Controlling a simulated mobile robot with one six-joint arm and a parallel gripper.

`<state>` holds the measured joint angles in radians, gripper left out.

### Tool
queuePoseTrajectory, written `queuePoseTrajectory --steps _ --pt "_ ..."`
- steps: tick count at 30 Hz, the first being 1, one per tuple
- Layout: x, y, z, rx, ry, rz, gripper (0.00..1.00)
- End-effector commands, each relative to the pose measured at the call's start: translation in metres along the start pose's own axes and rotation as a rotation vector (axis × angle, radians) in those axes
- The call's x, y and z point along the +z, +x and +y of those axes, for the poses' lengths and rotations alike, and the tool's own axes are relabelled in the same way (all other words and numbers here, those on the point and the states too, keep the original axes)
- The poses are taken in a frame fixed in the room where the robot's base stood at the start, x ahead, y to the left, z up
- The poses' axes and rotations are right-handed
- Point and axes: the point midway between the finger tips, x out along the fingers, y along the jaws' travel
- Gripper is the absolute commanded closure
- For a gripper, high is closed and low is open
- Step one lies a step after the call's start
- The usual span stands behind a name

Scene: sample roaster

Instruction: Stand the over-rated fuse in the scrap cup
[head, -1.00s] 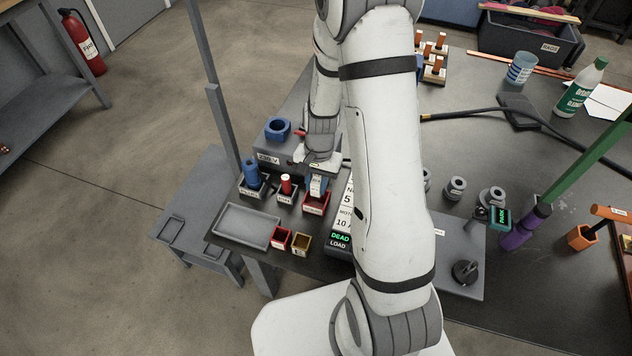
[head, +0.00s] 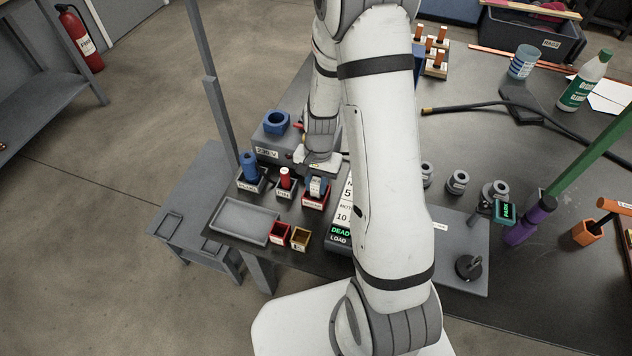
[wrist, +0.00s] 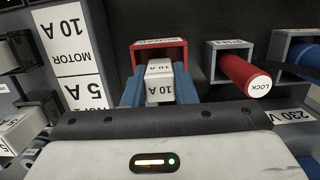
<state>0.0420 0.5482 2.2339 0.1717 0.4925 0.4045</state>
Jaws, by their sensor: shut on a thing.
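A white fuse marked 10 A (wrist: 159,82) is between the blue fingers of my gripper (wrist: 160,88) in the wrist view. The fuse is upright at the mouth of the red scrap cup (wrist: 148,46). In the head view the fuse (head: 317,188) and my gripper's fingers (head: 318,182) are at the red cup (head: 314,203), with the fuse's top above the rim. The fuse's lower end is hidden, and I cannot tell whether it touches the cup floor.
A grey cup with a red lock pin (head: 285,178) and one with a blue piece (head: 250,166) stand to the left. An empty grey tray (head: 245,222) and two small bins, red (head: 280,233) and yellow (head: 300,239), are in front. A label panel (head: 342,215) is to the right.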

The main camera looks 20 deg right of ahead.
Motion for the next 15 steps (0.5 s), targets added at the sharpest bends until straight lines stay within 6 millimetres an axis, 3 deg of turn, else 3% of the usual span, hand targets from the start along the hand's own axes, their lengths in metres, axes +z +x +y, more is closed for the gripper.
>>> queuePoseTrajectory --steps 9,10,15 --pt "-0.0016 0.0109 0.0000 0.000 0.000 0.000 0.98" --pt "-0.0016 0.0106 0.0000 0.000 0.000 0.000 0.74" --pt "-0.0015 0.0094 0.0001 0.000 0.000 0.000 0.60"
